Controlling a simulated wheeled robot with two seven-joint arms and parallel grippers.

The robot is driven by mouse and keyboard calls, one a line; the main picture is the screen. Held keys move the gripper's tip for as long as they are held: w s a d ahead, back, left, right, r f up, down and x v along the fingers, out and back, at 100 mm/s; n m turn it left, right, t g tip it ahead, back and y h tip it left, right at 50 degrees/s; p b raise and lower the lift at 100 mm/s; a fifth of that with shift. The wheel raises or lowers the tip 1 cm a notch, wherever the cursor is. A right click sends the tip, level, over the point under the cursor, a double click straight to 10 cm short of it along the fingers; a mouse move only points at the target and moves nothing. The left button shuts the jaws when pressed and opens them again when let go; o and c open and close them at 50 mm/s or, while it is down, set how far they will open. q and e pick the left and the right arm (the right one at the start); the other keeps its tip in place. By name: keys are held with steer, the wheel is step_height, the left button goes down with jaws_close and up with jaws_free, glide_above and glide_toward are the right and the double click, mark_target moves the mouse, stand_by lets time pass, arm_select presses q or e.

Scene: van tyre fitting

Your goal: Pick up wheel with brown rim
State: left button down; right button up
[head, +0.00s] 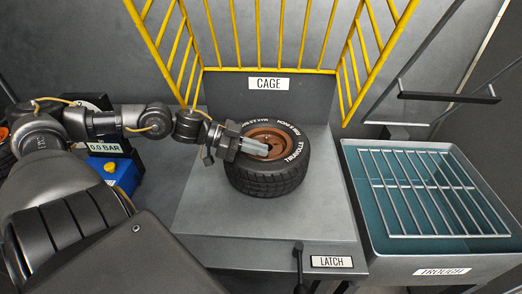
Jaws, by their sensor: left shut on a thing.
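The wheel with the brown rim (285,139) lies flat on the grey platform in front of the cage, brown face up, with white lettering on its black tyre. My left gripper (264,150) reaches in from the left over the rim, its fingers at the rim's left part, shut on the wheel. The fingertips partly hide the rim's left side and hub. The tyre seems to rest on the platform; any gap beneath it cannot be told. My right gripper is out of view.
The yellow-barred cage (268,69) stands behind the wheel. A water trough (353,202) with a metal grate is at right. A latch lever (298,262) stands at the front edge. A blue device (118,172) and a pressure display (104,148) are at left. The platform around the wheel is clear.

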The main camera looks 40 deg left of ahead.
arm_select(q)
steer(key=r+p, duration=0.1)
steer(key=r, duration=0.1)
steer(key=r+p, duration=0.2)
steer(key=s+d+r+p, duration=0.1)
steer(key=shift+r+p, duration=0.4)
steer(key=s+d+r+p, duration=0.7)
steer(key=s+d+p, duration=0.1)
steer(key=p, duration=0.3)
steer(key=shift+s+d+r, duration=0.2)
steer(key=shift+s+d, duration=0.2)
steer(key=shift+f, duration=0.1)
